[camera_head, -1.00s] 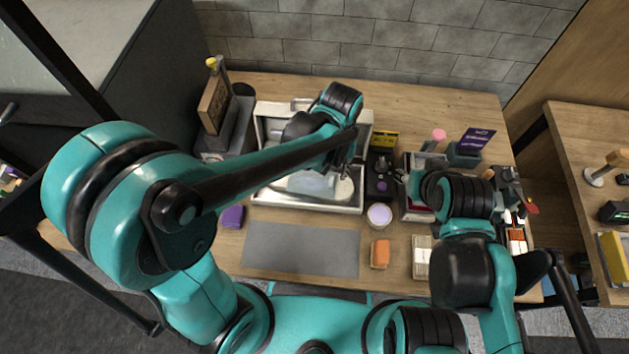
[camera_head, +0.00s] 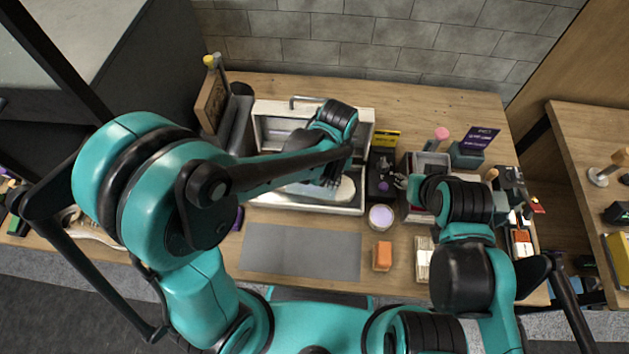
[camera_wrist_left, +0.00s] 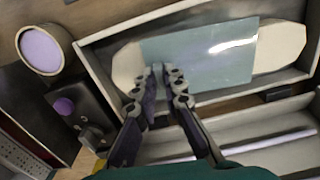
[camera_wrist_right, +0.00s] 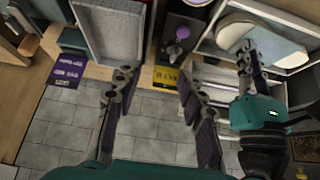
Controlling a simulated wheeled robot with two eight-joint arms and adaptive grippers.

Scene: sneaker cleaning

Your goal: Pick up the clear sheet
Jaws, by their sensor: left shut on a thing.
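The clear sheet (camera_wrist_left: 205,58) is a pale blue, see-through rectangle with a bright glint. It lies across a cream, rounded long piece (camera_wrist_left: 280,45) inside the white basin (camera_head: 285,203). My left gripper (camera_wrist_left: 166,74) has its fingertips close together at the sheet's near edge, shut on it. In the head view the left arm hides part of the sheet, and the cream piece (camera_head: 346,190) shows beside the left gripper (camera_head: 334,181). My right gripper (camera_wrist_right: 152,85) is open and empty, its fingers wide apart, by the grey tray right of the basin.
A black device with a purple knob (camera_head: 383,186) and a lilac-filled jar (camera_head: 381,216) stand right of the basin. An orange block (camera_head: 382,256) and a grey mat (camera_head: 300,252) lie in front. A tap (camera_head: 305,99) is at the basin's back. A grey tray (camera_wrist_right: 112,30) stands nearby.

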